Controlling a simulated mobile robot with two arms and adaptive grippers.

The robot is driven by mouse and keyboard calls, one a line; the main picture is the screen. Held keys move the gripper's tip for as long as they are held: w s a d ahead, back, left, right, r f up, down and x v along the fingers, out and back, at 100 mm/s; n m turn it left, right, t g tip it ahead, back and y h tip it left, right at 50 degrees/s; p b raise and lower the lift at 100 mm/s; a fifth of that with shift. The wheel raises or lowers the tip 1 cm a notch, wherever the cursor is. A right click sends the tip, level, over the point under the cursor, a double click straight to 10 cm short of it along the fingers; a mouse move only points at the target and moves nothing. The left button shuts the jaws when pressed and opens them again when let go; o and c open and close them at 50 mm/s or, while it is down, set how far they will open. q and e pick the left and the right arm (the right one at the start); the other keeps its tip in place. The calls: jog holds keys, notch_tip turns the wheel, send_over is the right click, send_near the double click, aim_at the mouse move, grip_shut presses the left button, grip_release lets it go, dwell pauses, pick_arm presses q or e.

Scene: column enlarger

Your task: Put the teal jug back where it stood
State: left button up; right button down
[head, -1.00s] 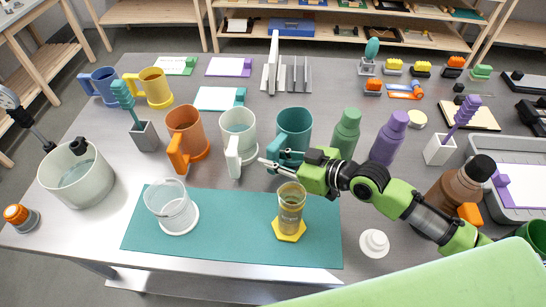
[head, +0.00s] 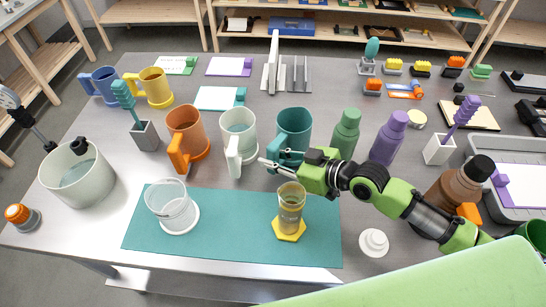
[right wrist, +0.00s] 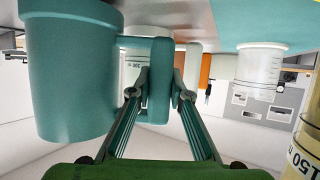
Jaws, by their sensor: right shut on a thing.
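The teal jug (head: 294,129) stands upright on the grey table, behind the teal mat (head: 238,235), between the white jug (head: 239,131) and a green bottle (head: 346,134). My right gripper (head: 283,165) is at the jug's front, shut on its handle. In the right wrist view the jug's body (right wrist: 75,70) fills the left side, and its handle (right wrist: 157,75) lies between the two fingers (right wrist: 160,95). Whether the jug's base touches the table is hidden behind the gripper in the head view. My left gripper is not in view.
An orange jug (head: 186,134) stands left of the white jug. A clear beaker (head: 172,206) and a yellow-based cylinder (head: 290,210) stand on the mat, the cylinder close in front of my right gripper. A purple bottle (head: 388,139) stands to the right.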

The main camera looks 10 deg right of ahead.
jog(key=shift+f+b, duration=0.55)
jog(key=shift+f, duration=0.05)
dwell(0.6)
jog(key=c, duration=1.8)
grip_release()
jog(key=shift+f, duration=0.1)
jog(key=shift+s, duration=0.1)
jog(key=shift+p+v, duration=1.35)
jog(key=shift+v, duration=2.65)
